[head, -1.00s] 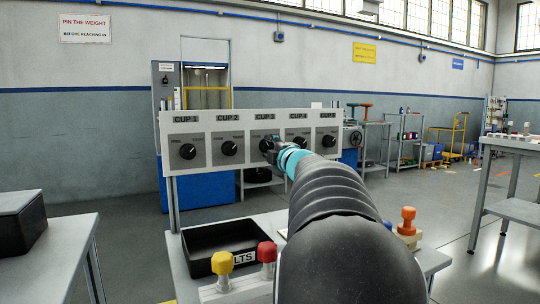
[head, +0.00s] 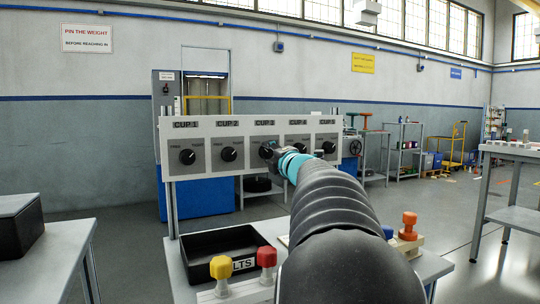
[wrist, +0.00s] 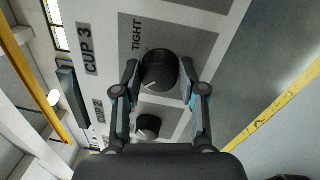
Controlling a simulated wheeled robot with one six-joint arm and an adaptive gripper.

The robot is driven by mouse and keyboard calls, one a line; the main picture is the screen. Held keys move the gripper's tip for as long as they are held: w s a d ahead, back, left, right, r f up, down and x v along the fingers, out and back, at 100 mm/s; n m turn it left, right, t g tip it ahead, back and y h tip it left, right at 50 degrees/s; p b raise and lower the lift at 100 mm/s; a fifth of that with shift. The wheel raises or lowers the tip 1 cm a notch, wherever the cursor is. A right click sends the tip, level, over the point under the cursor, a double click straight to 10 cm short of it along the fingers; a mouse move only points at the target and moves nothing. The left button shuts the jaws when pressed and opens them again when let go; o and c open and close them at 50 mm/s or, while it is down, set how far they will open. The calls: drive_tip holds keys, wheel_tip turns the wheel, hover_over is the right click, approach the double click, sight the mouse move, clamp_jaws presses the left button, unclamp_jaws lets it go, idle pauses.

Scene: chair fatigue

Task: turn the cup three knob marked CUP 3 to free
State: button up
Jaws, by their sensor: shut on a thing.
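The CUP 3 knob (wrist: 159,71) is a round black dial on a grey plate below the CUP 3 label (wrist: 90,48). In the wrist view its pale pointer mark sits at the lower left of the dial, turned away from the word TIGHT (wrist: 137,35). My gripper (wrist: 159,77) is shut on this knob, one finger on each side. In the head view my gripper (head: 272,152) reaches the middle of the white panel (head: 345,127) and partly hides the knob.
Similar black knobs flank it, CUP 2 (head: 228,154) on the left and CUP 4 (head: 297,142) on the right. In front stand a black bolts tray (head: 190,245), a yellow-topped bolt (head: 221,267) and a red-topped one (head: 266,257). A grey table (head: 60,250) stands at left.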

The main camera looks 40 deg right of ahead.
drive_tip(key=o, duration=1.1)
drive_tip(key=shift+o, duration=0.2)
drive_tip(key=shift+s, duration=0.1)
drive_tip(key=v, duration=1.1)
drive_tip(key=shift+s+a, duration=0.2)
drive_tip(key=shift+s, duration=0.15)
